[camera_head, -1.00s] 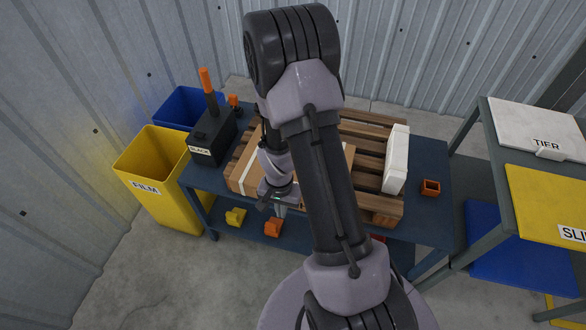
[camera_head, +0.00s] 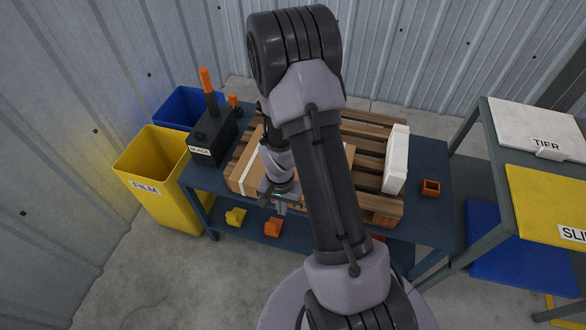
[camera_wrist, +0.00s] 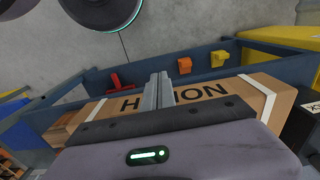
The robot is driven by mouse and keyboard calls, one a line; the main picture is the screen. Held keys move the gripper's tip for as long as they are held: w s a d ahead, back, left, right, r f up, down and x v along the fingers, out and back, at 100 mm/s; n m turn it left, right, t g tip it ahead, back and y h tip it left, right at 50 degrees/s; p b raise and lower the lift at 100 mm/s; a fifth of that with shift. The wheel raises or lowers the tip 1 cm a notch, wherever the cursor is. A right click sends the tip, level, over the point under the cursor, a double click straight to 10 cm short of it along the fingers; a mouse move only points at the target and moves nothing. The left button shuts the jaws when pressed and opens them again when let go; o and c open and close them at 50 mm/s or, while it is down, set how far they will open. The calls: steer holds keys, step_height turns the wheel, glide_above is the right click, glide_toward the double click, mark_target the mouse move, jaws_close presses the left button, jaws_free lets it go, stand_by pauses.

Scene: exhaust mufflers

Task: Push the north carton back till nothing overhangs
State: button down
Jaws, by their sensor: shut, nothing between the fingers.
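A brown carton (camera_head: 247,178) with a white strip lies on the wooden pallet (camera_head: 378,206), largely hidden behind my arm in the head view. In the wrist view the carton (camera_wrist: 214,92) shows its long face with dark lettering, partly covered by my fingers. My gripper (camera_head: 281,206) is shut and empty at the carton's near side; in the wrist view its fingers (camera_wrist: 158,90) stand upright in front of the lettering. I cannot tell whether they touch the carton. How far the carton overhangs the pallet is hidden, and no label marks it as north.
The pallet rests on a blue table (camera_head: 432,165). A white block (camera_head: 397,160) stands on the pallet's right side, with an orange holder (camera_head: 430,187) beyond. A black box with an orange handle (camera_head: 212,135) stands left.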

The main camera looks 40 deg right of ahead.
steer(key=shift+w+d+b, duration=0.15)
steer(key=shift+w+d, duration=1.8)
steer(key=shift+d, duration=0.35)
steer(key=shift+w+d+b, duration=0.1)
steer(key=shift+w+d, duration=1.8)
steer(key=shift+d, duration=0.35)
steer(key=shift+w+d+b, duration=0.15)
steer(key=shift+w+d, duration=1.8)
steer(key=shift+d, duration=0.35)
steer(key=shift+s+a+r+p, duration=0.3)
steer(key=shift+s+a+r, duration=0.25)
steer(key=shift+s+a, duration=0.2)
steer(key=shift+s+a+r+p, duration=0.3)
steer(key=shift+s+a+r, duration=0.25)
steer(key=shift+a, duration=0.25)
step_height(320, 180, up, 8)
steer(key=p, duration=0.5)
steer(key=shift+f, duration=0.1)
